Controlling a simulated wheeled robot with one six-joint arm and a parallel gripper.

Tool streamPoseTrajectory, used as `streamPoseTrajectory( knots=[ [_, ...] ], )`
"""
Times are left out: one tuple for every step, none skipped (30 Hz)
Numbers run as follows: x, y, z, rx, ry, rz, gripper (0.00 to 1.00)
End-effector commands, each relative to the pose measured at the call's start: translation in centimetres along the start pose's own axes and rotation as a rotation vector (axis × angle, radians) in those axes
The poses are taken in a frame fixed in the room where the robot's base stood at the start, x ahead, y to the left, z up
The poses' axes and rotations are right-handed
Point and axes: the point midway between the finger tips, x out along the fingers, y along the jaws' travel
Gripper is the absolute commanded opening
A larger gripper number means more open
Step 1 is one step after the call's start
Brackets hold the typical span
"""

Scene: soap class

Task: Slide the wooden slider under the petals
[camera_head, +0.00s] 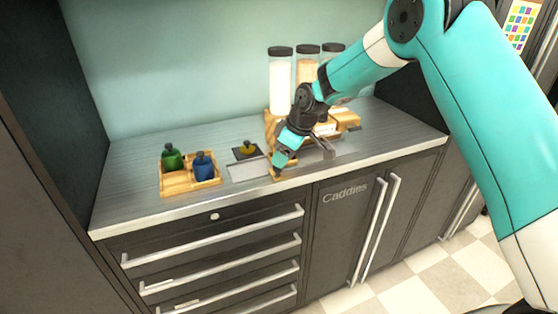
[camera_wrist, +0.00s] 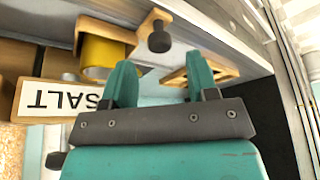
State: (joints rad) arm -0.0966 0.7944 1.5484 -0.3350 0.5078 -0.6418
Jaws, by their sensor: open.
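My gripper (camera_head: 281,163) is low over the counter, right of the small dark square plate. In the wrist view my gripper (camera_wrist: 161,72) has its two teal fingers apart with nothing held between them. A light wooden frame (camera_wrist: 222,70) shows just beyond the right finger. A wooden bracket (camera_wrist: 102,33) with a black knob (camera_wrist: 158,38) and a yellow cylinder (camera_wrist: 100,55) lies beyond the left finger. I cannot tell which wooden piece is the slider. I cannot make out the petals. My gripper and forearm hide part of the wooden pieces in the head view.
A wooden tray (camera_head: 176,188) with a green bottle (camera_head: 171,158) and a blue bottle (camera_head: 204,168) stands left. A dark plate with a yellow item (camera_head: 248,148) lies between. Tall jars (camera_head: 280,85) stand behind. A box labelled SALT (camera_wrist: 62,99) is near my left finger.

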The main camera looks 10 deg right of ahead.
Motion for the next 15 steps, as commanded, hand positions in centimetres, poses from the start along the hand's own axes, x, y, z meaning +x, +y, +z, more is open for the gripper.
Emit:
streamPoseTrajectory(
  knots=[
    [0.9,-0.1,-0.1,-0.001,-0.002,-0.002,0.53],
    [1.4,-0.1,0.0,-0.001,-0.002,-0.002,0.53],
    [1.9,-0.1,-0.1,-0.001,-0.002,-0.002,0.53],
    [2.4,-0.1,-0.1,0.0,-0.001,-0.002,0.53],
    [2.7,0.0,-0.1,-0.001,0.0,-0.001,0.53],
    [3.1,0.0,-0.1,0.0,0.0,0.0,0.53],
    [3.3,0.0,-0.1,0.0,0.0,-0.001,0.53],
    [3.5,0.0,-0.1,0.0,0.0,0.0,0.53],
    [3.7,0.0,0.0,0.0,0.0,0.0,0.53],
    [3.8,0.0,0.0,0.0,0.0,0.0,0.53],
    [3.9,0.0,0.0,0.0,0.0,0.0,0.53],
    [4.0,0.0,0.0,0.0,0.0,0.0,0.53],
    [4.0,0.0,0.0,0.0,0.001,0.001,0.53],
    [4.0,0.0,0.0,0.0,0.001,0.001,0.53],
    [4.0,0.0,0.0,0.0,0.001,0.001,0.53]
  ],
)
